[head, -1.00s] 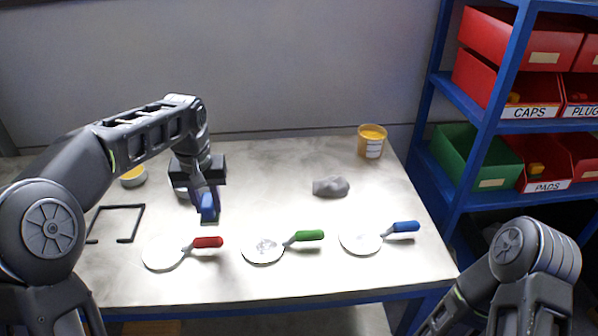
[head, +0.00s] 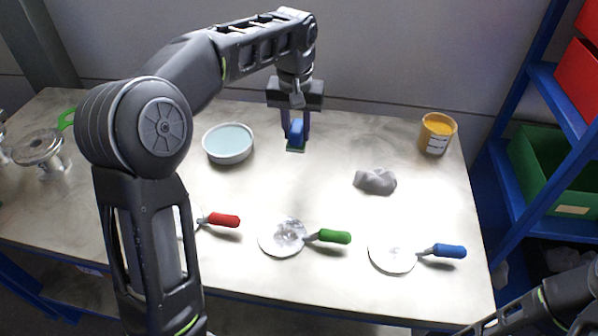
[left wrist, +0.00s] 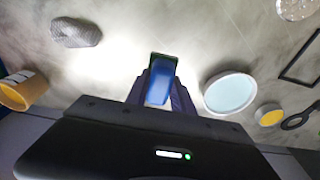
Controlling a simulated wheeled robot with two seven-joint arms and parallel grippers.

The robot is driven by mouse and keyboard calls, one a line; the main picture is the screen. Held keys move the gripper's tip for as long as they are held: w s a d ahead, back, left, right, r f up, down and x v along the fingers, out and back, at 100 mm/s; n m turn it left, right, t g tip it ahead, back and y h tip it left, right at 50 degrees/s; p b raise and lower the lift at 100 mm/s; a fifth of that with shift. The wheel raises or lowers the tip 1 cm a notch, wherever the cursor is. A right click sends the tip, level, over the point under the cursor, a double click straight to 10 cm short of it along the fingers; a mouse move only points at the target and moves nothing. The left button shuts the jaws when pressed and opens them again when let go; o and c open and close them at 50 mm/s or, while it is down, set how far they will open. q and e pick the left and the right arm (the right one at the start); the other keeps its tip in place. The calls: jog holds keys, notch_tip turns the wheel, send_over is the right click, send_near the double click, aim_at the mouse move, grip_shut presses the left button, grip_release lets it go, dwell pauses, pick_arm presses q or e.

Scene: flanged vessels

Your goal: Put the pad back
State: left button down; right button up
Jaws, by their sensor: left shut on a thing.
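A small pad with a blue back and a green edge underneath (head: 296,135) is held between the fingers of my left gripper (head: 297,128) at the back middle of the bench, right of a round white bowl (head: 228,144). In the left wrist view, the pad (left wrist: 160,82) sits between the fingers of the gripper (left wrist: 160,92), and the bowl of pale blue (left wrist: 230,93) is to its right. I cannot tell whether the pad touches the bench. My right gripper is out of view; only part of that arm shows at lower right.
A grey lump (head: 375,181) and a yellow-filled tub (head: 436,133) stand to the right. A blue shelf with a green bin (head: 545,185) is beyond. Flanged metal vessels (head: 40,150) are left.

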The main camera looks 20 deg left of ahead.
pick_arm(q)
jog(key=shift+f, duration=3.15)
jog(key=shift+f+p, duration=0.35)
jog(key=shift+f, duration=1.5)
jog(key=shift+f, duration=0.25)
jog(key=c, duration=1.1)
grip_release()
jog(key=shift+r, duration=0.1)
jog(key=shift+r, duration=0.15)
jog(key=r, duration=0.4)
jog(key=s+r, duration=0.1)
jog(key=r, duration=0.7)
jog(key=shift+s+d+b, duration=0.15)
jog(key=shift+s+b, duration=0.1)
jog(key=shift+b, duration=0.05)
